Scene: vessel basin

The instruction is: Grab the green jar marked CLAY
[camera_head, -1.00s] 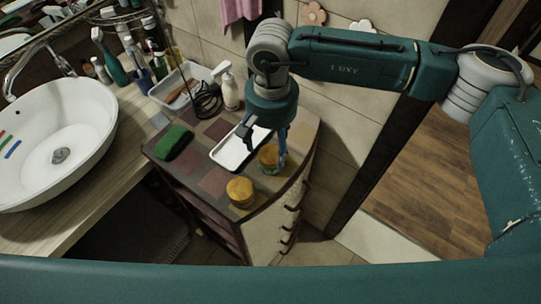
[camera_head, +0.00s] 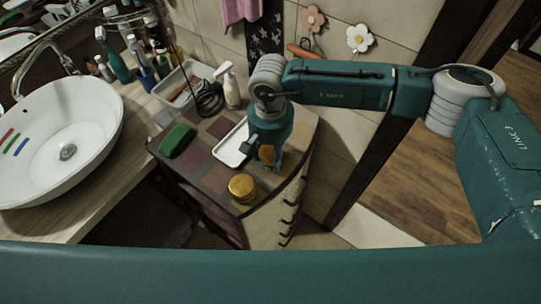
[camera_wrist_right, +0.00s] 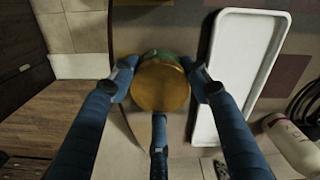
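A jar with a golden lid (camera_head: 266,153) stands on the checkered cabinet top, to the right of the white tray. In the right wrist view its round lid (camera_wrist_right: 160,87) is central, with a strip of green behind it; no label is readable. My right gripper (camera_head: 264,158) is lowered over this jar. In the wrist view its fingers (camera_wrist_right: 160,80) are around the lid, two at the sides and one below; whether they press on it cannot be told. A second yellow-lidded jar (camera_head: 242,187) stands nearer the front edge. My left gripper is out of view.
The white tray (camera_head: 228,156) lies close to the left of the gripper. A sink (camera_head: 66,125) is at the left; the wall is behind.

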